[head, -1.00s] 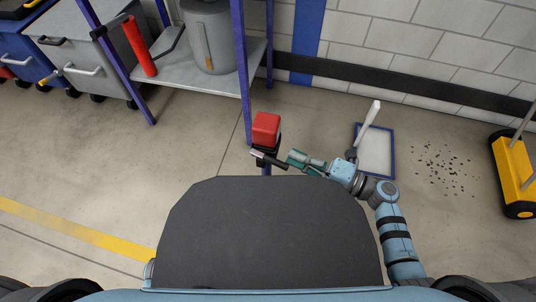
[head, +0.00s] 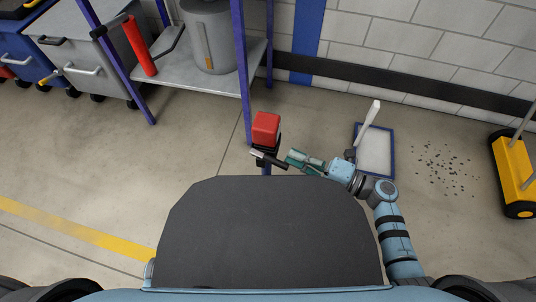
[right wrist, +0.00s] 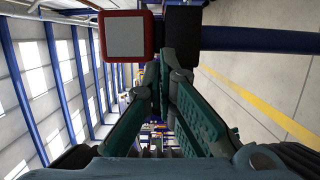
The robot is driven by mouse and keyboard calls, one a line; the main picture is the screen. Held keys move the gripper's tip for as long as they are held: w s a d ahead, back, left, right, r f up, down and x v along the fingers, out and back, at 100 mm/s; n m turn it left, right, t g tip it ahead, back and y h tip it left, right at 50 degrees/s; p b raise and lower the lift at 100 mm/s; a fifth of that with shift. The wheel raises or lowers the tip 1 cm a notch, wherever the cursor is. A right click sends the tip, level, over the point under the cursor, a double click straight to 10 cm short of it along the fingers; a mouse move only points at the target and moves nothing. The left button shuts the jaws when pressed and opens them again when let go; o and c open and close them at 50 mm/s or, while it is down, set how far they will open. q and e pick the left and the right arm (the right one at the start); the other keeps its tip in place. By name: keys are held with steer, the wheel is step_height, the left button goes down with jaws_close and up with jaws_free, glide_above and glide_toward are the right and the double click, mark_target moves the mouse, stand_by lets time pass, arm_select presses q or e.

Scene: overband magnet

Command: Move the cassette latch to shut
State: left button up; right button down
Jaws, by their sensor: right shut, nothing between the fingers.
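A red box (head: 266,128) stands on a blue post, with a dark lever (head: 270,160) with a pale end just below it. I cannot tell for sure that this lever is the cassette latch. My right gripper (head: 291,158) is shut and empty, its teal fingers pointing left at the lever's right end. In the right wrist view, the fingertips (right wrist: 164,78) are close to a dark bar (right wrist: 182,38), beside the red box (right wrist: 125,36) with its grey face. Whether they touch the bar is unclear. My left gripper is not in view.
A shelf (head: 222,82) with blue legs holds a grey canister (head: 207,35) at the back. A blue-framed panel (head: 376,158) with a white handle lies right of my arm. Dark specks (head: 444,172) and a yellow cart (head: 516,174) are farther right.

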stand_by(0.4)
steer(key=s+a+p, duration=0.3)
steer(key=s+a, duration=0.1)
steer(key=a, duration=0.1)
steer(key=shift+s+a, duration=0.15)
steer(key=shift+a, duration=0.25)
stand_by(1.0)
steer(key=w+v, duration=0.1)
steer(key=v, duration=0.6)
steer(key=shift+d, duration=0.3)
steer(key=shift+w, duration=0.1)
stand_by(0.8)
